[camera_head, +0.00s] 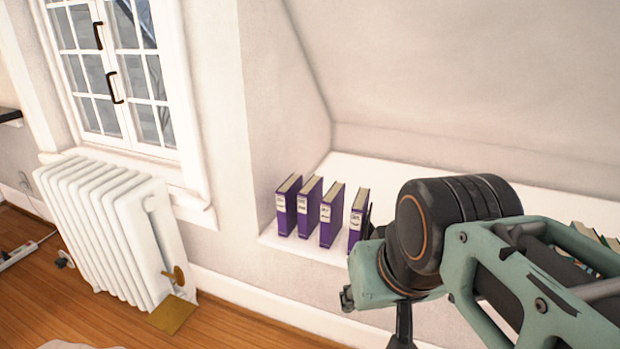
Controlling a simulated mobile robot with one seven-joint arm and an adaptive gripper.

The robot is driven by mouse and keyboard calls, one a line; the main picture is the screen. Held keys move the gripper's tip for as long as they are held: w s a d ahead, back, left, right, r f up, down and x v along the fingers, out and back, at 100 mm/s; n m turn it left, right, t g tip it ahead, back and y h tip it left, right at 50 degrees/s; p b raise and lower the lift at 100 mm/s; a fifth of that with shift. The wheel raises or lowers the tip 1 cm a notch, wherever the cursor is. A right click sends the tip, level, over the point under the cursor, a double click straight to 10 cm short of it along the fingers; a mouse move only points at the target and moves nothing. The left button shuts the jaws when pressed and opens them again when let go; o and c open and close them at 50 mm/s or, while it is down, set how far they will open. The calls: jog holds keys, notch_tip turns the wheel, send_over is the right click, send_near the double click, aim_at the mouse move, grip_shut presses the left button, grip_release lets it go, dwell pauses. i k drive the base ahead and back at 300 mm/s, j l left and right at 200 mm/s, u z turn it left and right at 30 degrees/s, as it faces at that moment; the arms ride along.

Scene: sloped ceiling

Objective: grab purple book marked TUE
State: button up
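Several purple books stand upright in a spaced row on the white ledge: a leftmost one (286,208), a second (307,210), a third (330,216) and a rightmost one (356,220). Each has a white label on its spine, too small to read, so I cannot tell which is marked TUE. My arm comes in from the right. A thin dark piece that looks like part of my gripper (368,219) shows just right of the rightmost book. The rest of the gripper is hidden behind the arm. I cannot tell whether it touches that book or is open.
The white ledge (410,172) runs right under a sloped wall, with more books (598,236) at the far right, partly behind my arm. A white radiator (110,225) stands left under a window (115,70). Wooden floor (70,300) lies below.

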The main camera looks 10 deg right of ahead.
aim_at(359, 211)
jog(key=i+l, duration=0.2)
jog(key=l, duration=0.2)
jog(key=i+l, duration=0.2)
jog(key=l, duration=0.2)
jog(key=i+l, duration=0.25)
jog(key=l, duration=0.15)
jog(key=l+u, duration=0.15)
jog(key=u, duration=0.3)
jog(key=i+l+u, duration=0.1)
jog(key=u, duration=0.4)
